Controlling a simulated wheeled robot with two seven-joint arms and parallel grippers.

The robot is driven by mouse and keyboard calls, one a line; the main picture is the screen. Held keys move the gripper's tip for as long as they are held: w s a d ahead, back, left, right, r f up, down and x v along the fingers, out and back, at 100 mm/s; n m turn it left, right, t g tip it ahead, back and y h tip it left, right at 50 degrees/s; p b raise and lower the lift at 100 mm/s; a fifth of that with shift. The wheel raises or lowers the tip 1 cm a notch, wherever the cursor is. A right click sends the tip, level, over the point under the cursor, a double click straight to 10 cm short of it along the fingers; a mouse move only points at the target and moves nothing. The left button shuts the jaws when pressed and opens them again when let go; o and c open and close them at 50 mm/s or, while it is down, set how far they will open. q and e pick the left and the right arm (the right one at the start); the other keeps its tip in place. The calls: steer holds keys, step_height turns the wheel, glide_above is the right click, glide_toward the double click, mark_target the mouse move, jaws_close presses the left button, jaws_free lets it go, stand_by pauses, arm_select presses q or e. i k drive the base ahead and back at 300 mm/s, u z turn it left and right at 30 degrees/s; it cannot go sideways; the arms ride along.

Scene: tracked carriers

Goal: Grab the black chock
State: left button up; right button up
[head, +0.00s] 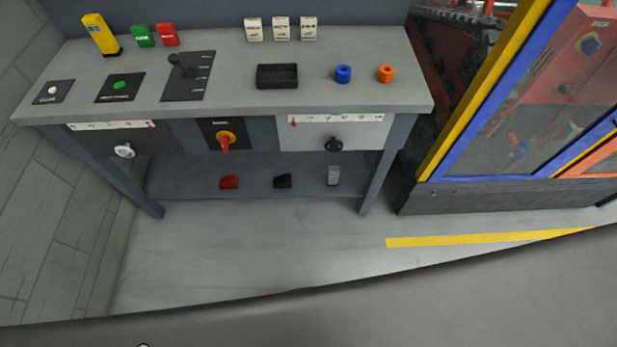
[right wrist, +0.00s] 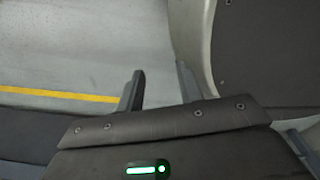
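The black chock (head: 283,181) sits on the lower shelf (head: 255,193) of the grey workbench (head: 220,98), seen in the head view. It stands between a red chock (head: 230,182) and a grey upright piece (head: 333,176). My right gripper (right wrist: 160,82) shows only in the right wrist view; its two fingers are apart with nothing between them, over bare floor. It is away from the bench. My left gripper is in neither view.
A blue-and-yellow framed machine enclosure (head: 491,90) stands at the right. The floor (head: 245,245) before the bench is clear, with a yellow stripe (head: 480,239).

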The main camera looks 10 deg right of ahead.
mark_target(284, 180)
steer(key=u, duration=2.5)
steer(key=k, duration=1.25)
steer(key=z, duration=2.05)
